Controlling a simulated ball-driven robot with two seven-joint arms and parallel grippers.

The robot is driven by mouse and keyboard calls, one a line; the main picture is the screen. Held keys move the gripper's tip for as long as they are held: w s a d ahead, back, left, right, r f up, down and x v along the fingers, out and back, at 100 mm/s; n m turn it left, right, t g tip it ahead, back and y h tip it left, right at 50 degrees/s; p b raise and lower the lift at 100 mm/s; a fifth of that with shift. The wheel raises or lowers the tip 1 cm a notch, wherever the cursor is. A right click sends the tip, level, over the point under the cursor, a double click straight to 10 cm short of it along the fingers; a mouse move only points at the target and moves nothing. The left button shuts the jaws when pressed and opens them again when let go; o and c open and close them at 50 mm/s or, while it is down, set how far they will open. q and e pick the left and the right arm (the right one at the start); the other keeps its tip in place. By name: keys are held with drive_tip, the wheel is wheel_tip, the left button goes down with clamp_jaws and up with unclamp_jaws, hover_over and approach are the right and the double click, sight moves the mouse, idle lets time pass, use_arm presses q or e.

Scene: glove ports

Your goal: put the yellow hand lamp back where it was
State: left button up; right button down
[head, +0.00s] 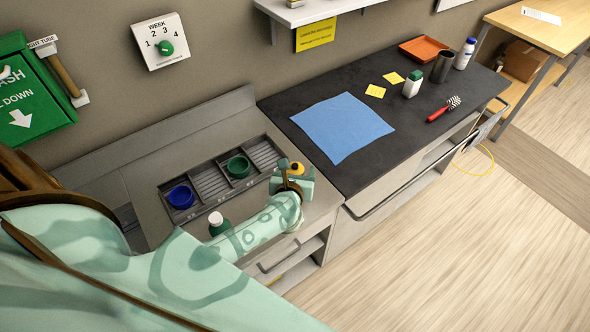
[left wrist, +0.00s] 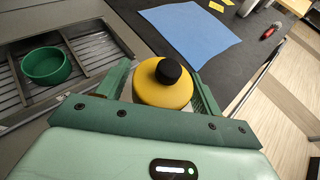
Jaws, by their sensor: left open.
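A round yellow thing with a black knob on top, seemingly the yellow hand lamp (left wrist: 165,90), is between the fingers of my left gripper (left wrist: 162,88) in the left wrist view. The jaws are open, with a finger on each side of it. Its lower part is hidden by the gripper. In the head view my left gripper (head: 294,178) is over the right end of the metal counter, and a bit of the yellow lamp (head: 297,168) shows at it. Whether the lamp rests on the counter cannot be told. My right gripper is not in view.
A sunken slatted rack (head: 212,185) holds a green bowl (head: 238,167) and a blue bowl (head: 181,197). A white-capped green bottle (head: 218,224) stands by my left arm. The dark worktop (head: 290,135) bears a blue cloth (head: 342,127) and several small items.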

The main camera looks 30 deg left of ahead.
use_arm(q)
drive_tip(key=v, duration=1.2)
drive_tip(key=shift+p, duration=0.35)
drive_tip(key=shift+r, duration=0.1)
